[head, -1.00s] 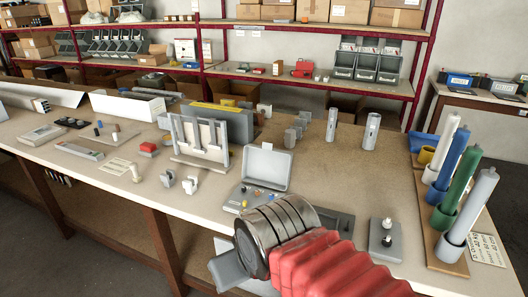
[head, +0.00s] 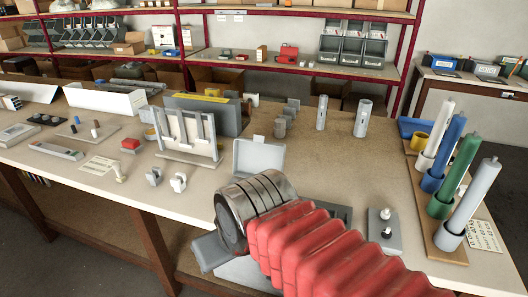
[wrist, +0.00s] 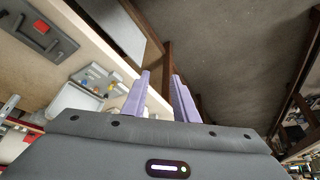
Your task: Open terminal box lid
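The terminal box is a small grey box with its lid (head: 258,157) raised upright, so the lid stands open in the head view. In that view my arm hides the box body. The wrist view shows the box body (wrist: 97,76) with red, yellow and blue terminals inside, and the pale lid (wrist: 76,98) beside it. My gripper (wrist: 160,84) has two lilac fingers apart with nothing between them. The fingers are clear of the box and lid, pointing past the table's front edge. In the head view the fingertips are not clear.
A grey panel stand (head: 188,138) stands left of the lid. Two small clips (head: 167,178) lie in front of it. A grey switch plate (head: 384,230) is right of my arm. Coloured tubes (head: 450,165) stand upright at the right edge.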

